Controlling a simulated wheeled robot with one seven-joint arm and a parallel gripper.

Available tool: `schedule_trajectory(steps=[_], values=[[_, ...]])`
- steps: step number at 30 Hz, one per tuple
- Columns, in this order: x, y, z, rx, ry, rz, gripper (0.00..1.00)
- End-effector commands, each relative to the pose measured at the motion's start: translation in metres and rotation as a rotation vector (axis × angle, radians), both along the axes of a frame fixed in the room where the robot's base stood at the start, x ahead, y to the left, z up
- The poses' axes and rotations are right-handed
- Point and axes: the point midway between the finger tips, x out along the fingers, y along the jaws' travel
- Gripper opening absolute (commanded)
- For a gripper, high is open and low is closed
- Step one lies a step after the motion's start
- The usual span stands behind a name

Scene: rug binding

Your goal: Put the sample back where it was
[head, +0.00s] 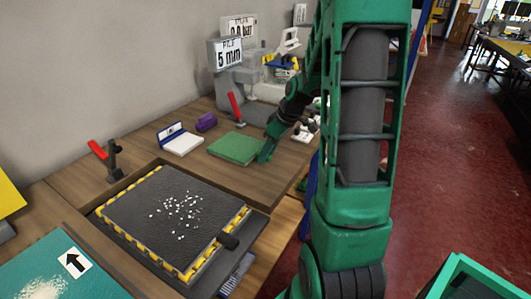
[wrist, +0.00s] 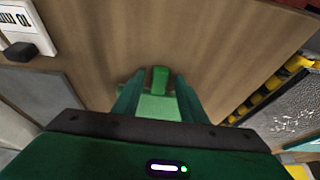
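A flat green square (head: 237,148) lies on the wooden bench in the head view; whether it is the sample I cannot tell. My gripper (head: 265,155) is low over the bench, close to the square's right corner; contact is unclear. In the wrist view my two green fingers (wrist: 158,95) stand apart. A light green patch (wrist: 159,107) shows between them, with a small darker green block (wrist: 160,78) just beyond.
A dark tray (head: 150,215) with yellow edging and white bits stands at the front. A white-and-blue box (head: 180,142), purple block (head: 206,122) and red lever (head: 235,108) are behind. A 5 mm sign (head: 229,53) stands at the back. Bare wood (wrist: 210,45) lies ahead of the fingers.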

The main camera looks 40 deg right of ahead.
Motion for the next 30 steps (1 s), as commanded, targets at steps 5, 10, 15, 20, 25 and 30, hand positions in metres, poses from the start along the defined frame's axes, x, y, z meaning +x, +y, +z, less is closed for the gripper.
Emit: schedule_trajectory(steps=[5, 10, 15, 20, 25, 30], values=[[-0.001, -0.001, 0.006, -0.001, -0.003, -0.001, 0.38], [-0.010, -0.004, 0.029, -0.003, -0.004, -0.001, 0.38], [-0.023, -0.009, 0.060, -0.003, -0.004, -0.001, 0.38], [-0.033, -0.013, 0.087, -0.003, -0.003, -0.002, 0.38], [-0.040, -0.016, 0.105, -0.001, -0.001, -0.002, 0.38], [-0.049, -0.010, 0.112, 0.004, 0.014, -0.023, 0.38]])
